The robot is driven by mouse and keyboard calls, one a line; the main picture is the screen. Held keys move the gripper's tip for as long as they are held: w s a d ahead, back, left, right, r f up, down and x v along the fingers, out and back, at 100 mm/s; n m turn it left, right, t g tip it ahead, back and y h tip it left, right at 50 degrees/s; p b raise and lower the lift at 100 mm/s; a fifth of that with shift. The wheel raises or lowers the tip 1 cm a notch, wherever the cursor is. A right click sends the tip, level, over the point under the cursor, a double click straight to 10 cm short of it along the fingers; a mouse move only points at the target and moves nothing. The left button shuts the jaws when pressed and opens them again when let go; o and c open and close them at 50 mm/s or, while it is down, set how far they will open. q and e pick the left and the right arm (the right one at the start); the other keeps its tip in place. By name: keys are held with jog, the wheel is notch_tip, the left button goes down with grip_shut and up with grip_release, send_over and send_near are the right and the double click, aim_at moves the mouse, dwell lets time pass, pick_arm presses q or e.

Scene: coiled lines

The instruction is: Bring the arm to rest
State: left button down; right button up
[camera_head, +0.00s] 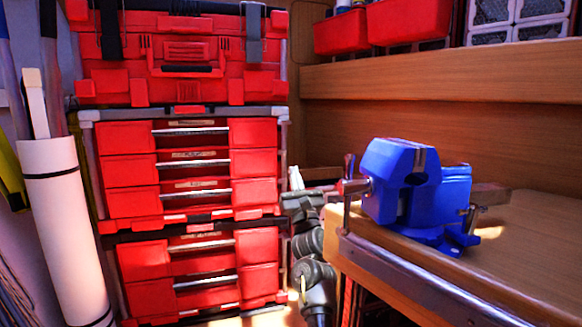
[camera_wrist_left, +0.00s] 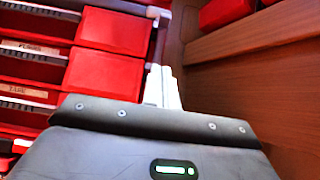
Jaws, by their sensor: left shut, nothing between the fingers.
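My left arm (camera_head: 315,275) rises from the bottom of the head view, between the red drawer stack and the workbench. My left gripper (camera_head: 295,178) is at its upper end, with pale fingers pointing up. In the left wrist view the two white fingers (camera_wrist_left: 162,86) stand close together, shut and empty. The gripper is to the left of the blue vise and apart from its body. My right gripper is in neither view.
A blue vise (camera_head: 388,185) is fixed on the wooden workbench (camera_head: 535,235) at right. Red drawers (camera_head: 130,170) stand at left, under a red toolbox (camera_head: 190,60). A white roll (camera_head: 62,230) leans at far left. Red bins (camera_head: 410,22) sit on a wooden shelf.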

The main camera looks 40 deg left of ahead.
pick_arm(q)
jog(key=shift+d, duration=0.1)
dwell(0.5)
